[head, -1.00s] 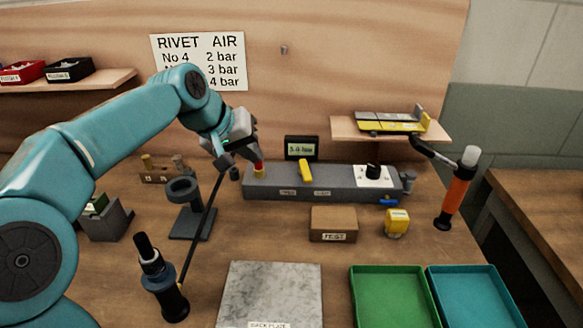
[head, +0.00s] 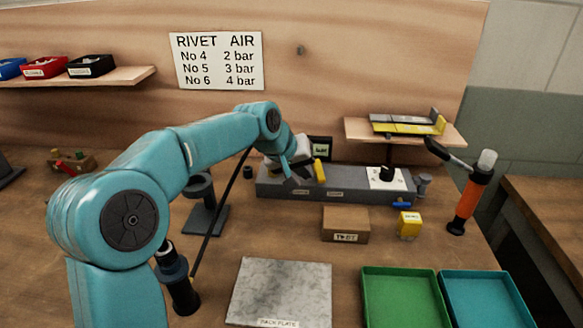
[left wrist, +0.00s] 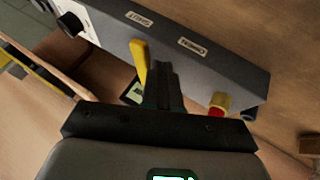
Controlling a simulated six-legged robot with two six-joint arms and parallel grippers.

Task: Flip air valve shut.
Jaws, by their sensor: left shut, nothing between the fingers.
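The air valve's yellow lever (head: 320,171) stands up from the long grey block (head: 350,193) at the back of the bench. It also shows in the left wrist view (left wrist: 140,62). Two small labels on the block's front are upside down in the left wrist view; the left one (left wrist: 138,18) appears to read SHUT, the other (left wrist: 193,47) is less clear. My left gripper (head: 296,172) is shut and empty, just left of the lever in the head view. Its fingers (left wrist: 166,85) are close beside the lever; I cannot tell whether they touch. My right gripper is out of view.
A red and yellow fitting (left wrist: 218,104) is on the block beyond the fingers. A dark knob (head: 387,173) is at the block's right end. A small display (head: 321,146) behind is partly hidden. A cardboard box (head: 345,225) and yellow item (head: 408,225) stand in front.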

